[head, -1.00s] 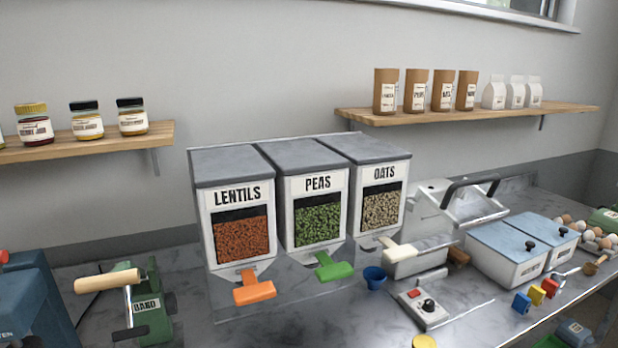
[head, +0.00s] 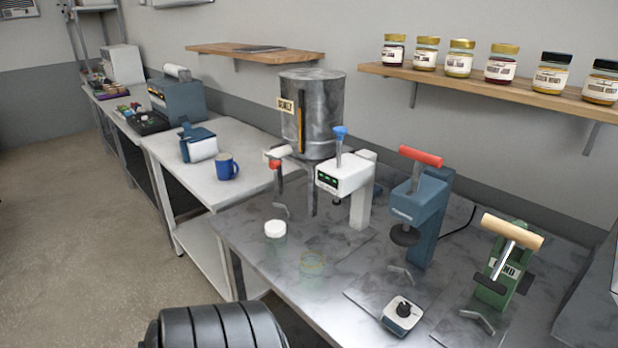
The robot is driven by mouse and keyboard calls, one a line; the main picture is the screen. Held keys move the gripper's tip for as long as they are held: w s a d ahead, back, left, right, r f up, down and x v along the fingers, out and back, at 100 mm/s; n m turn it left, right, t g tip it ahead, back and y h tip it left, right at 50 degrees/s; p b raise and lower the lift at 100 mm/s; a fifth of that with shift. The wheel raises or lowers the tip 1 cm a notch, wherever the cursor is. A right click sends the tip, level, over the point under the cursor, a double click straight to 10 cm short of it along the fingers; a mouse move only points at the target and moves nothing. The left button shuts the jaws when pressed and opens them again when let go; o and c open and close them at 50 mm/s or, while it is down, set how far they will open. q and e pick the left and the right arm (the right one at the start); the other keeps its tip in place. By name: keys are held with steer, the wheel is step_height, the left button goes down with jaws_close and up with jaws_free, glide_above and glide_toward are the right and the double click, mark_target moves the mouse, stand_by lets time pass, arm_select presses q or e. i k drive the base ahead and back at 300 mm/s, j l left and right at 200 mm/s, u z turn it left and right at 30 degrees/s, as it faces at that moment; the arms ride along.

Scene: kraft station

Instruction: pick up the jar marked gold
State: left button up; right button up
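Several jars stand in a row on the wooden shelf at the upper right of the head view. Four have gold-coloured lids: the first jar (head: 394,51), the second jar (head: 426,53), the third jar (head: 460,58) and the fourth jar (head: 501,64). Two have black lids: the fifth jar (head: 553,74) and the sixth jar (head: 601,82), cut by the right edge. Their label words are too small to read surely, so I cannot tell which is marked gold. Neither gripper is in view.
The metal bench (head: 330,300) holds a white-lidded jar (head: 275,230), a white press (head: 347,185), a blue press (head: 425,210) and a green press (head: 505,262). A metal drum (head: 325,110) stands behind. A blue mug (head: 227,168) sits on the white table. Open floor lies left.

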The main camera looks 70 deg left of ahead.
mark_target(312, 265)
steer(key=l+u, duration=0.1)
steer(key=u, duration=2)
steer(key=k+j, duration=0.05)
